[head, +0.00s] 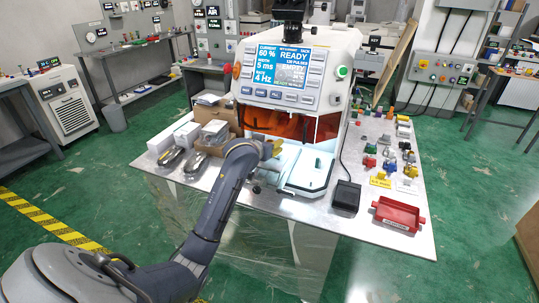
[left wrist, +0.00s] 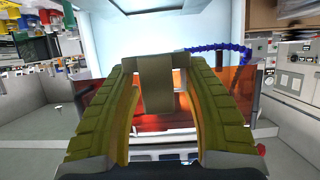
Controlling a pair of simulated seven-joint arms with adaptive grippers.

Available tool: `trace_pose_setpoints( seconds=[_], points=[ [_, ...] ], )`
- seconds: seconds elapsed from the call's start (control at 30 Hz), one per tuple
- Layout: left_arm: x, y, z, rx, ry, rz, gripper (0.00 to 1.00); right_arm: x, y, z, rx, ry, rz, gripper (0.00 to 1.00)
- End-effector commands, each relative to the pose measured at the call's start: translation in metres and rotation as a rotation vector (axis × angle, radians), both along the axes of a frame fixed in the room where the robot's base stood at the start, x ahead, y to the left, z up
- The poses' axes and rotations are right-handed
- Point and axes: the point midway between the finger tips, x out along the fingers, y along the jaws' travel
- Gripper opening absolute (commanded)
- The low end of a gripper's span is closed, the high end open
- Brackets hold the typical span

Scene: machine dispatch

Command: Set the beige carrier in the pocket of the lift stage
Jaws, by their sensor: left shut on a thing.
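My left gripper (head: 271,150) is at the front opening of the white machine (head: 290,75), left of its middle. In the left wrist view its two olive-yellow fingers (left wrist: 158,68) are closed on a flat beige-brown piece, the beige carrier (left wrist: 156,92). The carrier is held between the fingertips, clear of any surface I can make out. In the head view the carrier is too small to tell from the fingers. A bright white base (head: 303,172) lies in the machine's opening. I cannot make out the lift stage's pocket. My right gripper is not in view.
An orange shield (head: 265,122) hangs over the opening. A black box (head: 346,196) and a red tray (head: 398,215) stand on the table to the right, near several small coloured parts. White boxes (head: 174,137) and metal dishes (head: 171,157) stand at the left.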

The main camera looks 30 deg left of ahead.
Motion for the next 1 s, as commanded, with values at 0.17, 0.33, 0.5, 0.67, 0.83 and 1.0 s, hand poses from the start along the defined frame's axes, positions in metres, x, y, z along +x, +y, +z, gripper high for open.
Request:
trace_pose_setpoints(
  seconds=[0.17,0.33,0.5,0.67,0.83,1.0],
  points=[
    [0.0,0.0,-0.008,0.0,0.0,0.0,0.11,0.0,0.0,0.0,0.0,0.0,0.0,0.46],
    [0.0,0.0,-0.03,-0.001,0.003,0.0,0.1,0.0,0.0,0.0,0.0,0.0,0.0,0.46],
    [0.0,0.0,-0.044,-0.001,0.0,-0.001,0.1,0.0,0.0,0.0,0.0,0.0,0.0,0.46],
    [0.0,0.0,-0.047,0.0,-0.001,0.0,0.1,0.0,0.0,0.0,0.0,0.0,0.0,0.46],
    [0.0,0.0,-0.047,0.0,-0.001,0.0,0.1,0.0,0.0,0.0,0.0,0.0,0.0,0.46],
    [0.0,0.0,-0.049,0.0,0.0,0.0,0.53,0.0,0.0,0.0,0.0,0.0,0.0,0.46]
  ],
)
